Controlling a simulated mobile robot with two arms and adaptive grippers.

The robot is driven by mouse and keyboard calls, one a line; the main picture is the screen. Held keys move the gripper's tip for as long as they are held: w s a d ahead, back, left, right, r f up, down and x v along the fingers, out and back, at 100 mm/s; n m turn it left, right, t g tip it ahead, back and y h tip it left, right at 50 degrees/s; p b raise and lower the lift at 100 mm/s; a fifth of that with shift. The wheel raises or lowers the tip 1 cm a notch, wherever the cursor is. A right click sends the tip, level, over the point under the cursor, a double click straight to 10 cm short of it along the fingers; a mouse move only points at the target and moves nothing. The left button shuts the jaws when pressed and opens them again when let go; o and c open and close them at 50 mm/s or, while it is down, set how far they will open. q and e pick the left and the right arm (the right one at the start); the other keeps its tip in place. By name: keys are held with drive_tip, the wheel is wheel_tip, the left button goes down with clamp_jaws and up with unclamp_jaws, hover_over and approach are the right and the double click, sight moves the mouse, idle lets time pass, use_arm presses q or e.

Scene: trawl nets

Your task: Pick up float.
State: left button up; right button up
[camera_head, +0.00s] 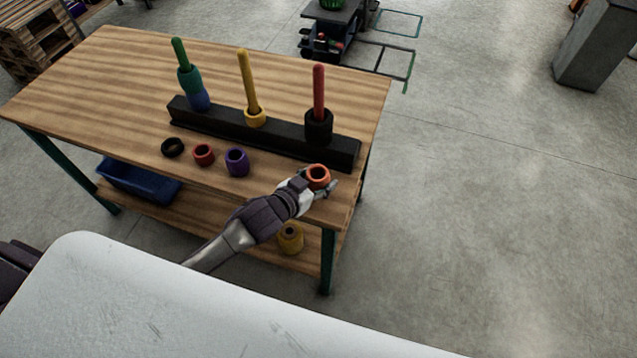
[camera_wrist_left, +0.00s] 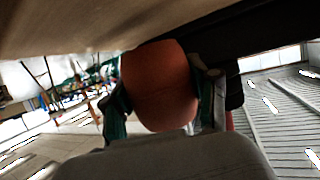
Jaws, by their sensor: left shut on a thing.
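An orange float (camera_head: 318,176) with a hole in its top is at the table's near right corner, in front of the black peg rack. My left gripper (camera_head: 319,184) is shut on it, with a finger on each side. In the left wrist view the orange float (camera_wrist_left: 160,86) sits between the two fingers of my left gripper (camera_wrist_left: 162,100). I cannot tell whether its underside touches the table. A black float (camera_head: 172,147), a red float (camera_head: 203,155) and a purple float (camera_head: 237,162) stand on the table to the left. My right gripper is not in view.
The black rack (camera_head: 215,130) has a green peg with green and blue floats, a yellow peg with a yellow float, and a red peg with a black float. Below the wooden table (camera_head: 110,85), a shelf carries a blue bin (camera_head: 140,182) and a yellow float (camera_head: 290,238).

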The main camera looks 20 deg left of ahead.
use_arm(q)
drive_tip(key=s+d+r+b, duration=0.1)
drive_tip(key=s+d+r, duration=0.7)
drive_tip(key=shift+s+r, duration=0.2)
drive_tip(key=shift+r, duration=0.05)
